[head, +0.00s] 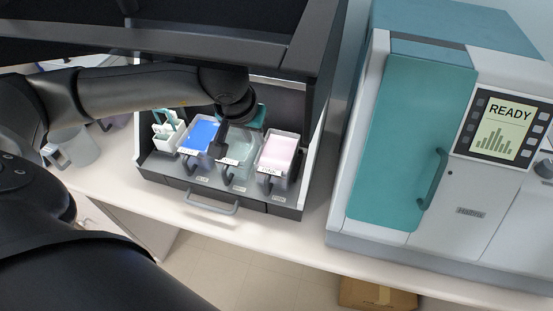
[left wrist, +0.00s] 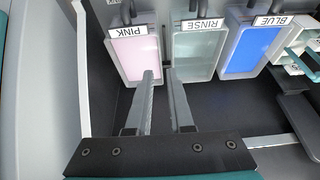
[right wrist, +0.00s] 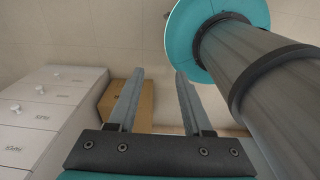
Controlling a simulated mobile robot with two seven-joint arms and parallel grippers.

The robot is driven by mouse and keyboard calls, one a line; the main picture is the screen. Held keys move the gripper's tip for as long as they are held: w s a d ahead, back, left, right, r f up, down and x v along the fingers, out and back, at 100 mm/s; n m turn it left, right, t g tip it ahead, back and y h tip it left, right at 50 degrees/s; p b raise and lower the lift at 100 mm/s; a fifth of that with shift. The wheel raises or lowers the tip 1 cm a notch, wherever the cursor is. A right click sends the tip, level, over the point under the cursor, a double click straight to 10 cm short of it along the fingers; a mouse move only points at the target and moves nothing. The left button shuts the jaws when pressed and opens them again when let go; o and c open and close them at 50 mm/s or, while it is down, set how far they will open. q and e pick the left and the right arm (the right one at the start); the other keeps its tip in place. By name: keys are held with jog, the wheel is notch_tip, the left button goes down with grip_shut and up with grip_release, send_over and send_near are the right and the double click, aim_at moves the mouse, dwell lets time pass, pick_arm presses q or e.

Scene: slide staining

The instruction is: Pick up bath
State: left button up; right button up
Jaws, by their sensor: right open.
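Three baths stand side by side in the dark staining station: the BLUE bath (head: 200,136), the RINSE bath (head: 238,151) and the PINK bath (head: 278,152). They also show in the left wrist view, PINK (left wrist: 134,58), RINSE (left wrist: 196,52) and BLUE (left wrist: 245,50). My left gripper (left wrist: 160,72) points down at the border between PINK and RINSE. Its fingers are apart and appear on either side of PINK's side wall; whether they grip it is unclear. My right gripper (right wrist: 159,72) is open and empty, away from the baths.
A slide rack (head: 166,131) stands left of BLUE. The station's dark hood (head: 200,42) hangs above the baths, with a side wall at right. A READY machine (head: 410,140) stands right. A mug (head: 75,148) is left. A cardboard box (head: 375,295) lies on the floor.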

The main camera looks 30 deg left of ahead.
aim_at(261, 149)
pick_arm(q)
jog(key=x, duration=0.4)
jog(key=shift+w+f, duration=0.15)
jog(key=shift+f, duration=0.15)
jog(key=shift+w+f+p, duration=0.1)
jog(key=shift+f+p, duration=0.1)
jog(key=shift+p, duration=0.1)
jog(key=p+x, duration=0.1)
jog(key=x, duration=0.3)
jog(key=shift+w+a+f, duration=0.1)
jog(key=shift+w, duration=0.1)
jog(key=shift+f, duration=0.15)
pick_arm(e)
jog(key=shift+w+a+r, duration=0.4)
jog(key=shift+w+r, duration=0.3)
jog(key=shift+r, duration=0.15)
jog(key=shift+d+f, duration=0.1)
jog(key=shift+d, duration=0.05)
pick_arm(q)
grip_shut()
